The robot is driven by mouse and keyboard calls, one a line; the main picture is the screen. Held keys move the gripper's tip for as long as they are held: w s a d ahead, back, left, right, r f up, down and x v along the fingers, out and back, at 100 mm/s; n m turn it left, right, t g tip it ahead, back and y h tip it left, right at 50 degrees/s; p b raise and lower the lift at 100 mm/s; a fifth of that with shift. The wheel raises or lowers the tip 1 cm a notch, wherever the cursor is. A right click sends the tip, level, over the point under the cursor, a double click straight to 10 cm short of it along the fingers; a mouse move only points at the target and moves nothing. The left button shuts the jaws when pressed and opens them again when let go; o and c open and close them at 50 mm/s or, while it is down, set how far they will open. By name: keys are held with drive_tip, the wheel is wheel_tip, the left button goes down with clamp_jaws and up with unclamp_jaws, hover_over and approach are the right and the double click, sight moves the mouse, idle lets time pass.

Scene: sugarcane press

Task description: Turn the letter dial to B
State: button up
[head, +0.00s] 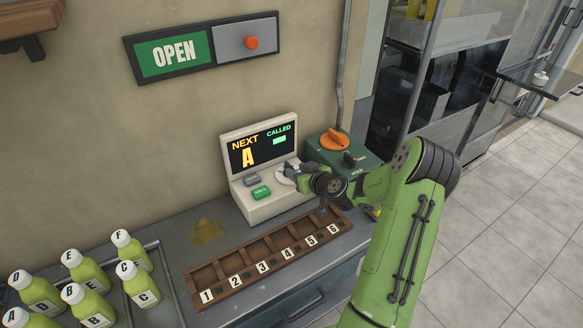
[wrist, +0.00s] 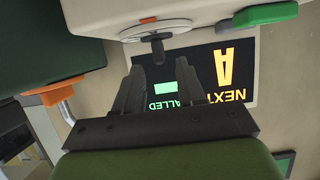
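The call machine (head: 268,165) is a cream box with a dark screen (head: 262,147). The screen reads NEXT with a yellow A, and CALLED with a green bar. The letter dial (head: 284,178) is a pale disc on its sloped front, partly hidden by my gripper (head: 295,172). In the wrist view, which is upside down, the dial (wrist: 150,30) shows at the top with a dark knob (wrist: 157,46). My gripper (wrist: 162,68) has its two fingers apart, with the knob just beyond the tips, roughly in line with the gap. Contact cannot be told.
A green button (head: 261,192) and a grey button (head: 251,180) sit left of the dial. A green box with an orange knob (head: 335,140) stands close on the right. A numbered wooden rack (head: 235,283) lies in front. Several lettered bottles (head: 89,305) stand at left.

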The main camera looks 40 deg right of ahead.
sight(292, 168)
drive_tip(key=x, duration=0.4)
drive_tip(key=shift+w+f, duration=0.1)
drive_tip(key=shift+w, duration=0.05)
clamp_jaws()
drive_tip(key=shift+h, duration=0.3)
